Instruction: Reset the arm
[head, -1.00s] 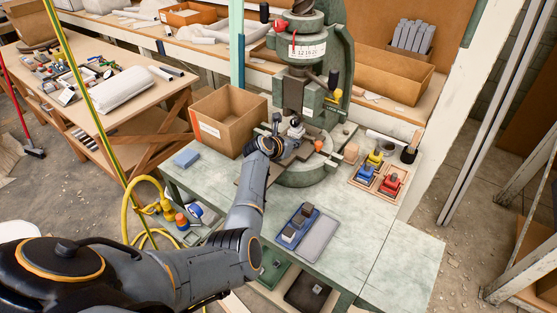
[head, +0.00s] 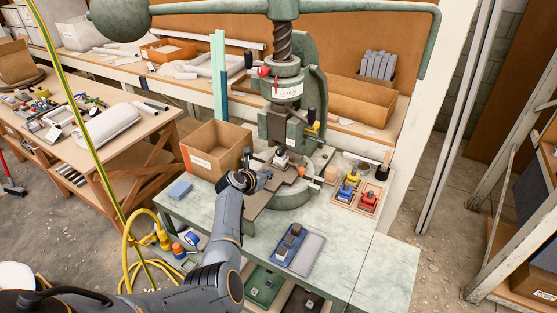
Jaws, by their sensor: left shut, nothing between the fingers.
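The fly press (head: 285,125) is a green casting at the back of the bench. Its long arm (head: 365,8) runs across the top of the head view, with a round weight (head: 118,20) at the left end and a bent-down part at the right. A threaded screw (head: 283,40) drops from the arm into the press body. My left gripper (head: 262,178) is shut and empty, low in front of the press, just left of the tooling (head: 281,158) under the ram and well below the arm. Whether it touches the plate beneath is unclear. My right gripper is out of view.
An open cardboard box (head: 217,150) stands left of the gripper. A blue tray (head: 290,250) with grey blocks lies at the bench front. Red, blue and yellow items (head: 357,190) stand at the right. The bench's right front (head: 375,250) is clear.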

